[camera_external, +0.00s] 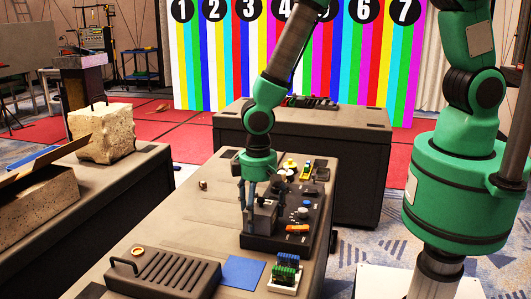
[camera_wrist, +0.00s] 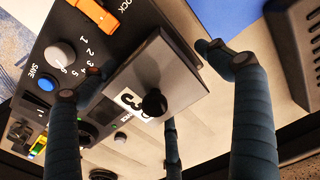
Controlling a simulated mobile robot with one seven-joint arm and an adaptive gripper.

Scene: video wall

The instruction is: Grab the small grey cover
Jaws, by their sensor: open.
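The small grey cover (camera_wrist: 160,62) is a flat, square grey plate with a round black knob; it shows large in the wrist view. In the external view the cover (camera_external: 265,213) is a small grey block on the black control panel (camera_external: 295,232), partly hidden by my fingers. My gripper (camera_external: 260,203) points down over it. In the wrist view my gripper (camera_wrist: 150,70) is open, with its dark fingers spread around the cover, two at the sides and one near the knob. I cannot tell whether any finger touches it.
The panel has an orange handle (camera_wrist: 97,14), a numbered grey dial (camera_wrist: 60,55) and a blue button (camera_wrist: 46,84) close to the fingers. A ribbed grey case (camera_external: 163,272), a blue sheet (camera_external: 242,271) and small green-and-blue parts (camera_external: 286,270) lie at the table's front.

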